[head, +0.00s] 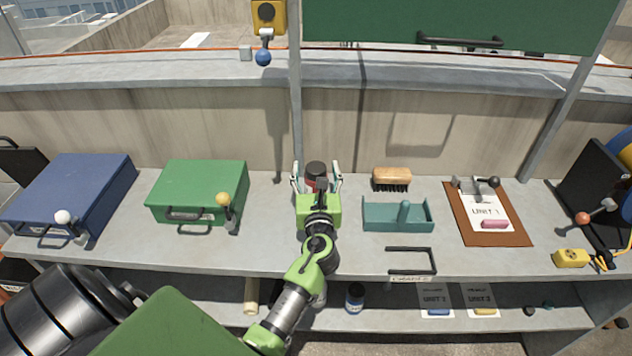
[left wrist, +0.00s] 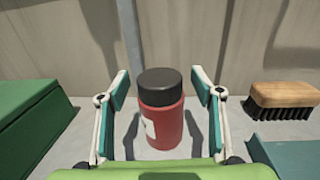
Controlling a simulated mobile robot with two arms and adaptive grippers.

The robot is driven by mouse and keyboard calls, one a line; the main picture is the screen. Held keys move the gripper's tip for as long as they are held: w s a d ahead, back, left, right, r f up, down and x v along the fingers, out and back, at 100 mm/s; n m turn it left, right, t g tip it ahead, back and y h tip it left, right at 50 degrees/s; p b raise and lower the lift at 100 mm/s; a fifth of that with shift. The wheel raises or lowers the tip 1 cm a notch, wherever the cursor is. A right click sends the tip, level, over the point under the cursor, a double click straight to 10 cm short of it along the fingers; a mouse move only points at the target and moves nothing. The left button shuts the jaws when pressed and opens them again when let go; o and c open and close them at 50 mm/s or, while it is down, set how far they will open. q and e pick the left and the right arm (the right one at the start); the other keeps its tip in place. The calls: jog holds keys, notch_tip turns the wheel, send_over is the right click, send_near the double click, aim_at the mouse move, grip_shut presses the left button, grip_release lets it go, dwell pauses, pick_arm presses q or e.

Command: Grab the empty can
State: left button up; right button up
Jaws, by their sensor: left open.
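A red can (left wrist: 163,125) with a black lid and a pale label stands upright on the grey bench, centred in the left wrist view. In the head view its dark top (head: 315,168) shows just beyond my left gripper (head: 317,178), which hides much of the rest. My left gripper is open, with one finger on each side of the can; it also shows in the left wrist view (left wrist: 163,105). Gaps show between the fingers and the can. I cannot tell from the frames whether the can is empty. My right gripper is not in view.
A green case (head: 197,190) and a blue case (head: 72,196) sit to the left. A brush (head: 392,178), a teal tray (head: 380,217) and a clipboard (head: 520,236) sit to the right. A post (head: 295,100) and a wall rise behind.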

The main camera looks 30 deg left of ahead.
pick_arm(q)
jog(key=c, duration=1.2)
jog(key=shift+r, duration=0.1)
